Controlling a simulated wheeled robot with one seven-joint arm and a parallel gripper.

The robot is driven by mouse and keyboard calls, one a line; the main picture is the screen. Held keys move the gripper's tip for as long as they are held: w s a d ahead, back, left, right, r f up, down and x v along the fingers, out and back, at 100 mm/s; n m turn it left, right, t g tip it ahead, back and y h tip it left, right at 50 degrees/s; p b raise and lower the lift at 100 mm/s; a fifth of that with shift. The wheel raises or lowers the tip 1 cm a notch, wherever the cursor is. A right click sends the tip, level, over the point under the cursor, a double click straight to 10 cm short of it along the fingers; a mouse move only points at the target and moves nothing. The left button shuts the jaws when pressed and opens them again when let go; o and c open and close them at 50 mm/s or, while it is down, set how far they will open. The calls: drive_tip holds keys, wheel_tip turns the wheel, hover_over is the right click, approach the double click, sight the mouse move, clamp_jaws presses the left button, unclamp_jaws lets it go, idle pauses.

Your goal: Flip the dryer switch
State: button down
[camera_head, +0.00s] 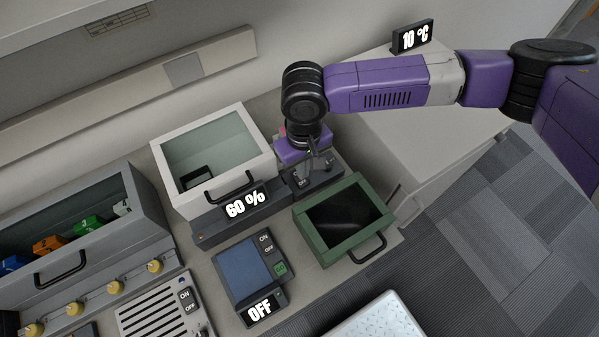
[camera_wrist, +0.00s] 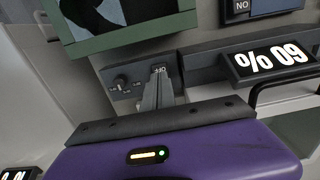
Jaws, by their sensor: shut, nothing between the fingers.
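The dryer appears to be the white box (camera_head: 262,168) with a clear top, a handle and a "60 %" display (camera_head: 245,203). A dark control panel (camera_head: 325,184) sits at its right end. In the wrist view this panel (camera_wrist: 118,62) shows a knob (camera_wrist: 119,83) and an upside-down "OFF" label (camera_wrist: 159,69). My gripper (camera_head: 318,172) is over the panel, pointing down. Its fingers (camera_wrist: 157,92) are shut and empty, with the tips at the "OFF" label. They hide the switch area, and I cannot tell whether they touch it.
A green open box (camera_head: 315,240) with a handle stands close in front of the panel. A blue scale-like unit (camera_head: 240,270) reads "OFF". A grey cabinet (camera_head: 150,215) with coloured items is at left. A "10 °C" display (camera_head: 412,37) stands behind my arm.

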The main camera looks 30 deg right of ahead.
sight(303, 182)
wheel_tip(303, 182, up, 4)
drive_tip(key=p, duration=0.3)
drive_tip(key=shift+f, duration=0.1)
idle(0.6)
